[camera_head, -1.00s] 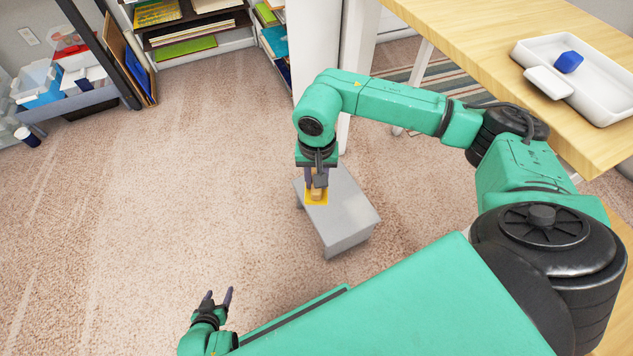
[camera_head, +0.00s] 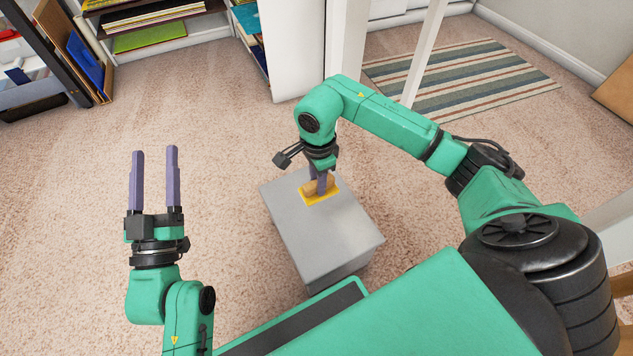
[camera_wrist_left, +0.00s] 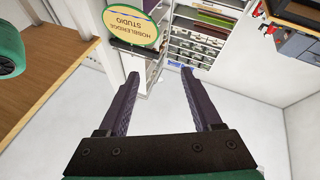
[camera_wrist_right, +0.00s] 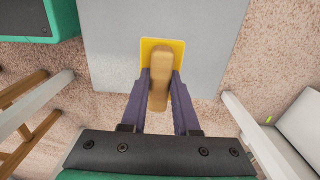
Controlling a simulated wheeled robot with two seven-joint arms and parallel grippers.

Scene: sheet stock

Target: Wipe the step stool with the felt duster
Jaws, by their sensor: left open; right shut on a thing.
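The grey step stool (camera_head: 318,237) stands on the carpet in the middle of the head view. Its top (camera_wrist_right: 210,30) also shows in the right wrist view. The felt duster has a yellow pad (camera_head: 316,199) and a tan handle (camera_wrist_right: 160,75). My right gripper (camera_head: 321,188) is shut on the handle, and the pad appears to lie on the far part of the stool top. Whether it presses on the surface I cannot tell. My left gripper (camera_head: 155,165) is open and empty, raised to the left of the stool; its fingers (camera_wrist_left: 160,90) show apart in the left wrist view.
Shelves with books (camera_head: 150,30) and leaning boards (camera_head: 75,55) stand at the back left. A white post (camera_head: 425,50) and a striped rug (camera_head: 460,80) are behind my right arm. The carpet left of the stool is clear.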

